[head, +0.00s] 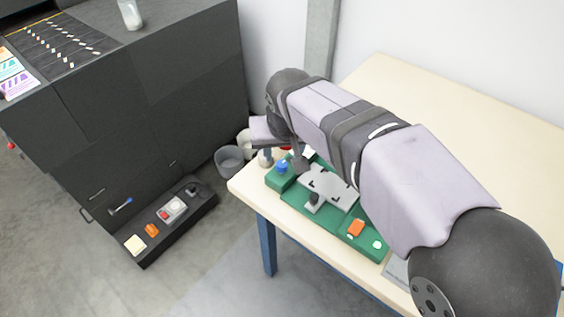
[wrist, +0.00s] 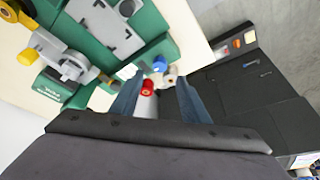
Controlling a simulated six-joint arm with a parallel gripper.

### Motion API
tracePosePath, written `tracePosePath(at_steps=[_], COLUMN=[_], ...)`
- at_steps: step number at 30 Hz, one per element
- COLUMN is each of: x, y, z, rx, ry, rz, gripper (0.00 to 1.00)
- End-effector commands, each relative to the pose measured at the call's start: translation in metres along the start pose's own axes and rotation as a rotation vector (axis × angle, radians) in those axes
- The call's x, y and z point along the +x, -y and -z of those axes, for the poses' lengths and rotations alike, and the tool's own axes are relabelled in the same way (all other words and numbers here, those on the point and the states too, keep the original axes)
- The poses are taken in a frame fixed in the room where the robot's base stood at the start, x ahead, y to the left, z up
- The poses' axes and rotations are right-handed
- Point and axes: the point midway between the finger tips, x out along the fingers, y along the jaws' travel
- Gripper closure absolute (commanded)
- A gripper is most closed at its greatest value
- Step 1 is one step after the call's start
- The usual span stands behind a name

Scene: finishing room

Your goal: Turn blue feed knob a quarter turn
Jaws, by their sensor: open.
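The blue feed knob (head: 282,167) sits on the left end block of the green machine (head: 287,181), near the table's left corner. It also shows in the wrist view (wrist: 159,64), at the edge of the green block, just beyond my fingertips. My gripper (head: 283,160) is over that end of the machine, its fingers spread and nothing held between them. In the wrist view my open gripper (wrist: 161,80) has a finger on each side, with the knob showing between and beyond them. I cannot tell whether a finger touches the knob. My arm hides part of the machine in the head view.
A red-topped item (wrist: 147,88) and a whitish one (wrist: 170,77) show close by my fingers. An orange button (head: 356,228) is at the machine's front. A grey bin (head: 229,160) stands beside the table. The cream table (head: 450,100) is clear behind my arm.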

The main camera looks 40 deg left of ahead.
Motion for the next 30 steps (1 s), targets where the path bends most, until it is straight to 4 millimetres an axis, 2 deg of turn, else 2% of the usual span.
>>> tracePosePath(at_steps=[5,18,30], x=[0.013,0.064,0.072], y=[-0.001,-0.001,-0.001], z=[-0.001,-0.001,-0.001], rx=[0.000,0.001,0.001], ry=[0.004,0.003,0.001], rz=[-0.002,-0.001,0.000], gripper=[0.58,0.58,0.58])
